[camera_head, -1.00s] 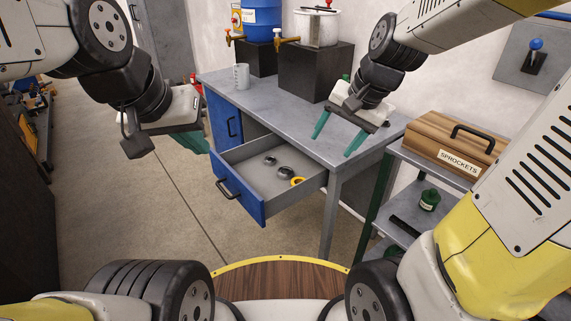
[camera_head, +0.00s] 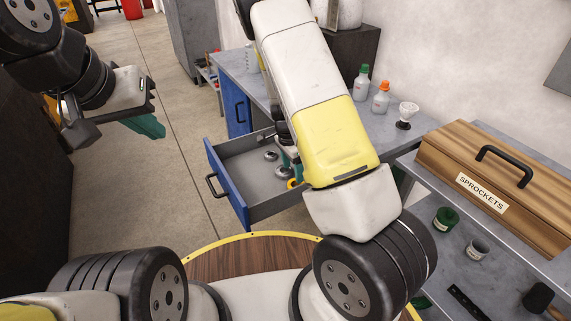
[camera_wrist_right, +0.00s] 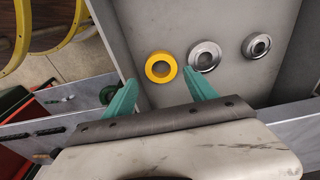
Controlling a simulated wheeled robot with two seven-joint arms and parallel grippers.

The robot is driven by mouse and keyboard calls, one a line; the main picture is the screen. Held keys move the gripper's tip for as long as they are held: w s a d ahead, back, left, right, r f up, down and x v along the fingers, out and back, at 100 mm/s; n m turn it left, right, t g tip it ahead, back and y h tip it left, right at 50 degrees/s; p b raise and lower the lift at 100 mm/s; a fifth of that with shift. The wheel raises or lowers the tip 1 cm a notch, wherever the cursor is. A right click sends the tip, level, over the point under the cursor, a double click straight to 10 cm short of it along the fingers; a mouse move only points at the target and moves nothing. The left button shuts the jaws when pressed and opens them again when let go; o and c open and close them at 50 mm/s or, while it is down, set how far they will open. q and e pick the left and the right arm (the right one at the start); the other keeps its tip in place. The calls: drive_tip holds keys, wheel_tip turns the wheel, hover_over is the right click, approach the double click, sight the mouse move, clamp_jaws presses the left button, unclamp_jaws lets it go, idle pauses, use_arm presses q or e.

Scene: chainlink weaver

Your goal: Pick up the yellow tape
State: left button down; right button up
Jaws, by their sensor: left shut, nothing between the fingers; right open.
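The yellow tape (camera_wrist_right: 149,69) is a ring lying flat on the floor of the open drawer (camera_head: 235,172). In the head view a bit of the yellow tape (camera_head: 292,184) shows beside my right forearm. My right gripper (camera_wrist_right: 159,79) is open and empty, its teal fingers pointing toward the tape with one to each side of it in the wrist view. I cannot tell their height above it. In the head view my right arm hides most of that gripper. My left gripper (camera_head: 150,127) is shut and empty, left of the drawer over the floor.
Two grey metal rings (camera_wrist_right: 204,56) (camera_wrist_right: 257,46) lie in the drawer beside the tape. The drawer walls and blue front (camera_head: 225,184) enclose them. The bench (camera_head: 245,80) holds bottles. A sprockets box (camera_head: 495,185) stands on the shelf at right.

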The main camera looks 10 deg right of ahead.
drive_tip(key=f, duration=0.2)
drive_tip(key=d+f, duration=0.1)
drive_tip(key=f, duration=0.4)
drive_tip(key=shift+w+d+f, duration=0.15)
drive_tip(key=shift+w+d, duration=0.05)
drive_tip(key=shift+w, duration=0.1)
drive_tip(key=c, duration=1)
